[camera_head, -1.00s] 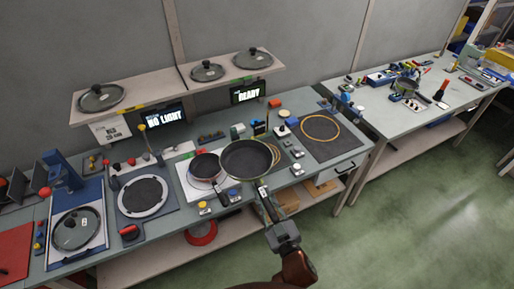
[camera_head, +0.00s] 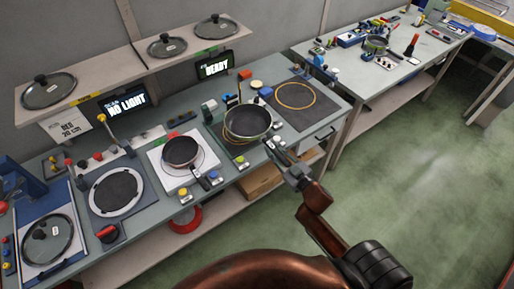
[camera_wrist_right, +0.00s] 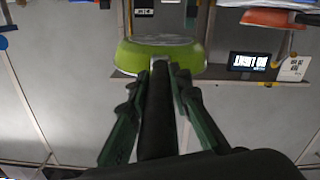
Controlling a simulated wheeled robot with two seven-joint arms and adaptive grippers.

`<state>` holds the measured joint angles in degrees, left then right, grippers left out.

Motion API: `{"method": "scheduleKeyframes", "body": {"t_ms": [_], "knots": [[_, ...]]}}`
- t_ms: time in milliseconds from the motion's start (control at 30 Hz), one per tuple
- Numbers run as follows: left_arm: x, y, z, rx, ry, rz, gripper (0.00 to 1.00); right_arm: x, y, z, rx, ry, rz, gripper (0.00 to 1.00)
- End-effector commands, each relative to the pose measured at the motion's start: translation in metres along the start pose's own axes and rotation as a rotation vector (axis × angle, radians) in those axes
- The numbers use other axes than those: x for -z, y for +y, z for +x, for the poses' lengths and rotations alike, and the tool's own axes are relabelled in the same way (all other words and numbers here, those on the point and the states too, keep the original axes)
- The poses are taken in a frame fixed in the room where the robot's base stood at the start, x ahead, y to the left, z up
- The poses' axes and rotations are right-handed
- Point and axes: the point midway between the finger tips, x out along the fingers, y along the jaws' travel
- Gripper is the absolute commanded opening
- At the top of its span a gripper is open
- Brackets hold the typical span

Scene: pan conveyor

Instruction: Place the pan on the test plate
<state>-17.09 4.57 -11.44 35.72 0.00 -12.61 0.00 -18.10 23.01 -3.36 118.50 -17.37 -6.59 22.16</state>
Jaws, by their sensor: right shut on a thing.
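My right gripper (camera_head: 272,148) is shut on the handle of a dark pan (camera_head: 248,120) with a green outside. In the right wrist view the green pan (camera_wrist_right: 160,52) is at the tips of my right gripper (camera_wrist_right: 160,72). The pan is over a dark plate with yellow rings (camera_head: 236,140); I cannot tell whether it touches. A smaller dark pan (camera_head: 181,150) sits on a white square plate (camera_head: 158,165) to the left. A dark mat with an orange ring (camera_head: 315,112) lies clear on the right. I cannot tell which of these is the test plate. My left gripper is not in view.
A shelf (camera_head: 185,55) with several glass lids runs behind. A round-topped plate (camera_head: 116,190) and a blue stand with a lid (camera_head: 47,240) are at left. Small knobs line the front edge.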

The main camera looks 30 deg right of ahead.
Motion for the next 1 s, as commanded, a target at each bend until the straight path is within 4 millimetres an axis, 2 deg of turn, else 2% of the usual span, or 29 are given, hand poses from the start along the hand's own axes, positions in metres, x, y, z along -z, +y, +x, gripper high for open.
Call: {"method": "scheduleKeyframes", "body": {"t_ms": [33,167,200,400,600,733,900,1000], "knots": [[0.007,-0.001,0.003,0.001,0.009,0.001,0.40,-0.004,-0.001,0.014,0.000,0.007,-0.001,0.00],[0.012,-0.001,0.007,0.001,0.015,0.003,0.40,-0.016,-0.004,0.043,0.000,0.007,-0.001,0.00],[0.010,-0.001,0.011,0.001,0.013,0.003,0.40,-0.027,-0.006,0.048,-0.001,0.002,0.000,0.00],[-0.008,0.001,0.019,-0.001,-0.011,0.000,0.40,-0.057,-0.014,0.073,0.000,0.003,0.000,0.00],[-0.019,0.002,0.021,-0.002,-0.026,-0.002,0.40,-0.067,-0.016,0.082,0.000,0.005,-0.002,0.00],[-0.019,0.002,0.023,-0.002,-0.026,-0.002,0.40,-0.074,-0.018,0.089,0.000,0.005,-0.001,0.00],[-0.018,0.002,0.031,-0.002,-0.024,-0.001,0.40,-0.099,-0.025,0.087,-0.001,0.002,0.001,0.00],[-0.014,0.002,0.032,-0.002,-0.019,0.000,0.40,-0.103,-0.026,0.087,0.000,0.004,0.000,0.00]]}}
